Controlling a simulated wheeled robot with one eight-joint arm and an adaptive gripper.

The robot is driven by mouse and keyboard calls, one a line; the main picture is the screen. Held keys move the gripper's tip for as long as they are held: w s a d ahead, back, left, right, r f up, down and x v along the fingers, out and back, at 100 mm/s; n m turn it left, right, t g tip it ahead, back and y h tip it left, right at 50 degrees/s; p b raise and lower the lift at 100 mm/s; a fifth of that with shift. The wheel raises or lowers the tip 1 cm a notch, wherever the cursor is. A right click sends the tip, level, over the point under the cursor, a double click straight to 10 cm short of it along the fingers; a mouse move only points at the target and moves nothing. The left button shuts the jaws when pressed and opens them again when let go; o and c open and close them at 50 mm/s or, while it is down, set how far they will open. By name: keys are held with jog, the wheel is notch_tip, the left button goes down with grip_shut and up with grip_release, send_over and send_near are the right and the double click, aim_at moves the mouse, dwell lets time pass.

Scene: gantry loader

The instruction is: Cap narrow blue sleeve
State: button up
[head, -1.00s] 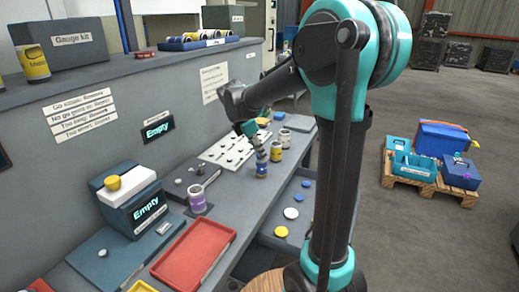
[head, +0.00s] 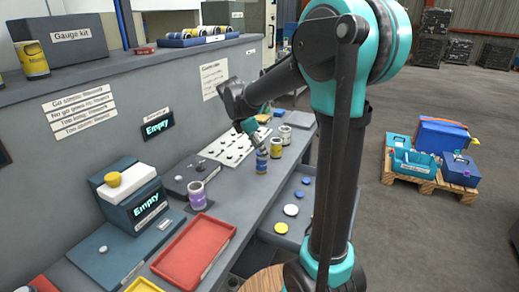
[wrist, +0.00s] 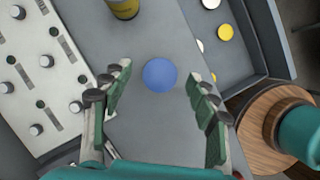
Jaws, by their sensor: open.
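The narrow blue sleeve (head: 261,163) stands upright on the grey bench, near its right edge. In the wrist view a plain round blue disc (wrist: 160,75) is seen from straight above. It looks like a blue cap covering the sleeve's top; whether it is fully seated I cannot tell. My gripper (wrist: 158,92) is open, its fingers spread on either side of the disc and apart from it. In the head view my gripper (head: 256,141) is just above the sleeve, pointing down.
A yellow sleeve (head: 276,148) and a pale sleeve (head: 285,135) stand close behind the blue one. A purple sleeve (head: 197,195) is nearer, by a red tray (head: 195,252). A white peg board (wrist: 45,75) lies left. Loose caps, including a white cap (head: 290,210), lie in the lower drawer.

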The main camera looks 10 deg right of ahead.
jog(key=v, duration=1.2)
jog(key=shift+a, duration=0.1)
